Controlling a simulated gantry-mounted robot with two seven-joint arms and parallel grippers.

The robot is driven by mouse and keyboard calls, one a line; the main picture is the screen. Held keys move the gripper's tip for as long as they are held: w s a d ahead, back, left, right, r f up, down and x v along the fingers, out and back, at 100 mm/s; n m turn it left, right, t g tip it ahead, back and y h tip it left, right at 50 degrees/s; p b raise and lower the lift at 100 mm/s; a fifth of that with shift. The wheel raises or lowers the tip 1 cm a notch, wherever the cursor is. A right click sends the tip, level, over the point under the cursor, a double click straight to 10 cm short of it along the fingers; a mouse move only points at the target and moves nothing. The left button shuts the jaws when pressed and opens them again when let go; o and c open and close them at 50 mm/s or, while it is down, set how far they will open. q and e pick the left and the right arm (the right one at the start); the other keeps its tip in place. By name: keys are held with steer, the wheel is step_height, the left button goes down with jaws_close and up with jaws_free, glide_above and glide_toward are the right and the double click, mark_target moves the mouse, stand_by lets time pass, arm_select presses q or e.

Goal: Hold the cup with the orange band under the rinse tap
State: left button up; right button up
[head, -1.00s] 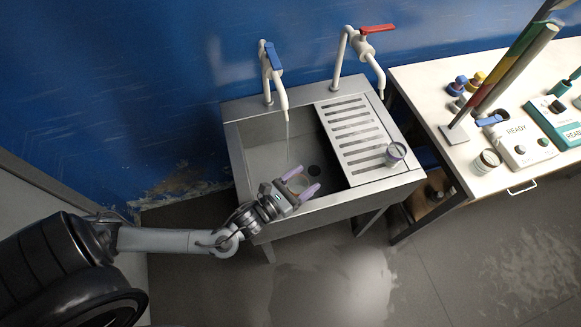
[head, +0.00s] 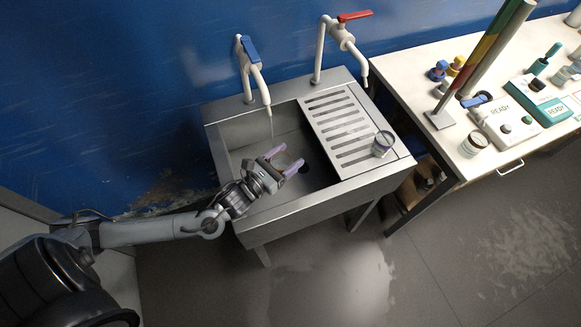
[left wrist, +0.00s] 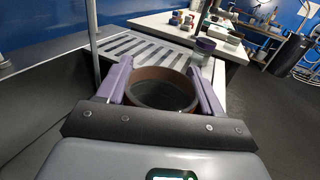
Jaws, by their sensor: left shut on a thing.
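My left gripper (head: 287,157) is shut on a cup (head: 282,162) over the sink basin. In the left wrist view the cup (left wrist: 163,92) sits upright between the two purple fingers, with a brownish-orange band near its rim and a dark inside. The blue-handled tap (head: 254,75) stands at the sink's back left. A thin water stream (head: 271,125) falls from its spout and reaches down just behind the gripper; I cannot tell whether it enters the cup. My right gripper is not in view.
A second cup (head: 382,144) with a purplish band stands on the slotted drainboard (head: 336,110), right of the basin. A red-handled tap (head: 343,35) rises behind the drainboard. The white bench (head: 408,80) at right holds another cup (head: 475,143) and READY devices (head: 503,120).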

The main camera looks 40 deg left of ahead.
arm_select(q)
steer(key=shift+w+a, duration=0.25)
steer(key=shift+a, duration=0.25)
steer(key=shift+w+a, duration=0.4)
steer(key=shift+a, duration=0.35)
steer(key=shift+w+a, duration=0.45)
steer(key=shift+a, duration=0.25)
steer(key=shift+w+a, duration=0.4)
steer(key=shift+a, duration=0.35)
steer(key=shift+r, duration=0.1)
stand_by(0.6)
stand_by(0.8)
stand_by(0.8)
stand_by(0.5)
